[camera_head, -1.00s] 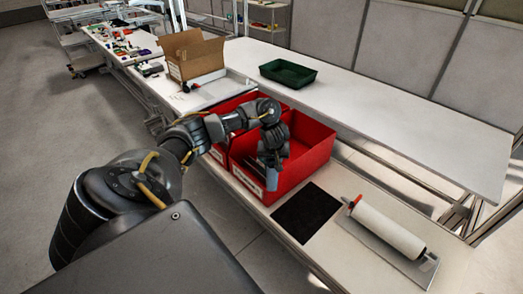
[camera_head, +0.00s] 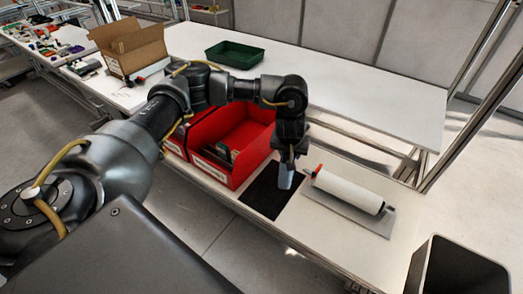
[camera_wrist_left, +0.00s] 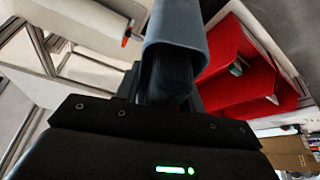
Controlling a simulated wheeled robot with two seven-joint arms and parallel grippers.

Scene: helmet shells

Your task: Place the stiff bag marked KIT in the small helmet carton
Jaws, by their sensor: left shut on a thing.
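My left gripper (camera_head: 287,160) points down above the black mat (camera_head: 262,196), just right of the red bins. It is shut on a stiff blue-grey thing (camera_head: 286,177), which hangs below the fingers. In the left wrist view this blue-grey thing (camera_wrist_left: 178,30) is a smooth, curved piece at the fingers. No KIT mark can be read on it, so I cannot tell whether it is the bag. An open brown carton (camera_head: 128,47) stands at the far left of the bench. I cannot read its label. My right gripper is out of view.
A red bin (camera_head: 212,170) with dark items inside stands left of the mat. A white roll (camera_head: 348,190) on a grey plate lies right of the mat. A green tray (camera_head: 235,54) sits on the back table. A dark open bin (camera_head: 455,270) stands at the lower right.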

